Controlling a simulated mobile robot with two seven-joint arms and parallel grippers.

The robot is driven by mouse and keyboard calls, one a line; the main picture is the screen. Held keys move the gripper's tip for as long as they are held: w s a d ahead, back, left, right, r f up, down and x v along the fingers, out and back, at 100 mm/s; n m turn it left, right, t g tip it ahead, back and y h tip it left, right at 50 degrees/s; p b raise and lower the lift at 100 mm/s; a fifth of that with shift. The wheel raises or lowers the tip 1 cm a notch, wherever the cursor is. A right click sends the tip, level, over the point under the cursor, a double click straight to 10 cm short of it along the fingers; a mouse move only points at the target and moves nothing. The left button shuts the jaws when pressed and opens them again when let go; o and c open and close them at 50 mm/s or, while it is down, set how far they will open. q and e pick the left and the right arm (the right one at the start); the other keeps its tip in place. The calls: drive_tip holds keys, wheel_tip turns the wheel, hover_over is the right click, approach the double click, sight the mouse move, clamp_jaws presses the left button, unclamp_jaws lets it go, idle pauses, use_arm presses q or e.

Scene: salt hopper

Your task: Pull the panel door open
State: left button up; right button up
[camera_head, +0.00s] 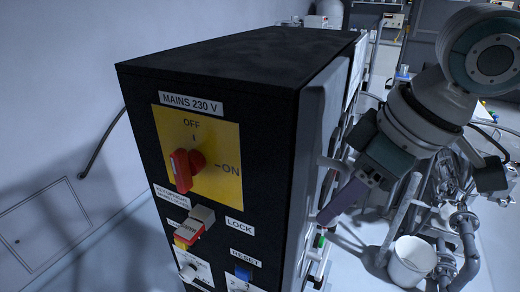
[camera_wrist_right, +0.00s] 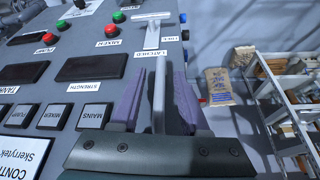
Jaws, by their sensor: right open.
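The panel door (camera_head: 310,145) is the grey face on the right side of the black cabinet (camera_head: 240,65), seen edge-on in the head view. In the right wrist view the panel face (camera_wrist_right: 35,85) carries displays, buttons and a pale grey lever handle (camera_wrist_right: 158,75), beside labels reading LATCHED and FREE. My right gripper (camera_head: 335,208) is beside the panel, purple fingers pointing down-left. In the wrist view its open fingers (camera_wrist_right: 157,105) lie either side of the handle's shaft; whether either touches it cannot be told. My left gripper is not in view.
The cabinet front has a red mains switch (camera_head: 187,168) on a yellow plate. A white bucket (camera_head: 410,262) and grey pipes (camera_head: 465,235) stand at the lower right. The wrist view shows shelving (camera_wrist_right: 285,95) and a paper sack (camera_wrist_right: 219,87) at the right.

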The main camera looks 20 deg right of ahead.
drive_tip(key=shift+f, duration=0.1)
clamp_jaws()
idle(0.3)
idle(1.1)
